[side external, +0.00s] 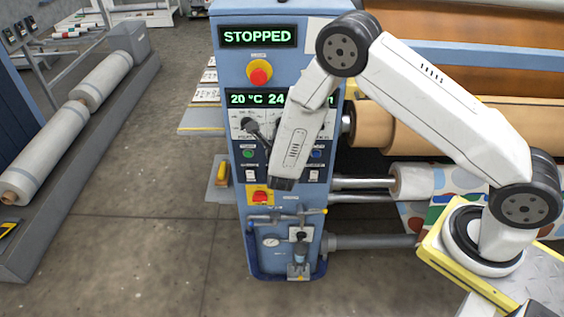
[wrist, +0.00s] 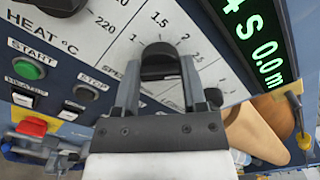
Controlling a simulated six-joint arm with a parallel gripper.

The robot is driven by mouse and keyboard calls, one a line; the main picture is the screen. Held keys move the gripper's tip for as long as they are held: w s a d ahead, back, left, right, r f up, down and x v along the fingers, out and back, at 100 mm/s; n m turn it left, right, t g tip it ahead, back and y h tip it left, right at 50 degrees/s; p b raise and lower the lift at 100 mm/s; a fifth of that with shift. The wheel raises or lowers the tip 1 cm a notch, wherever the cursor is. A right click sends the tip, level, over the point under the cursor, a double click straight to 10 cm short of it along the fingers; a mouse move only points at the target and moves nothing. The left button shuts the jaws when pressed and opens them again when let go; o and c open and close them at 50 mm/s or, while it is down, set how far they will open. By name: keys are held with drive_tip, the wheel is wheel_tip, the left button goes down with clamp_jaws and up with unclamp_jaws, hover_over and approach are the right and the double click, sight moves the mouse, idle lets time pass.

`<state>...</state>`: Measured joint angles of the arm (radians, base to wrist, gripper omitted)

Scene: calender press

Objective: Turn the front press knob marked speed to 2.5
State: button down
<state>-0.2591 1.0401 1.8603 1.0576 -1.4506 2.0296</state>
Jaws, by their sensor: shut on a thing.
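The speed knob (wrist: 159,52) is dark and round-topped, on a white dial plate in the wrist view. My gripper (wrist: 160,72) has one finger on each side of the knob and is shut on it. Around the knob, the scale (wrist: 160,20) shows marks such as 1, 1.5 and 2. The word SPEED is partly hidden by a finger, and I cannot tell exactly where the knob points. In the side view, my arm covers the speed knob on the blue press front (side external: 228,70).
In the wrist view, the HEAT dial plate (wrist: 75,25), green START button (wrist: 28,66) and STOP button (wrist: 86,91) lie to the left. A green-lit display (wrist: 255,40) is at the right. The side view shows a STOPPED display (side external: 258,36) and a red emergency button (side external: 260,76).

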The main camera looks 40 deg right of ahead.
drive_tip(key=shift+m, duration=0.6)
drive_tip(key=shift+c, duration=0.7)
unclamp_jaws()
drive_tip(key=shift+a, duration=0.1)
drive_tip(key=v, duration=0.7)
drive_tip(key=shift+s+a, duration=0.2)
drive_tip(key=shift+s, duration=0.1)
drive_tip(key=shift+r, duration=0.1)
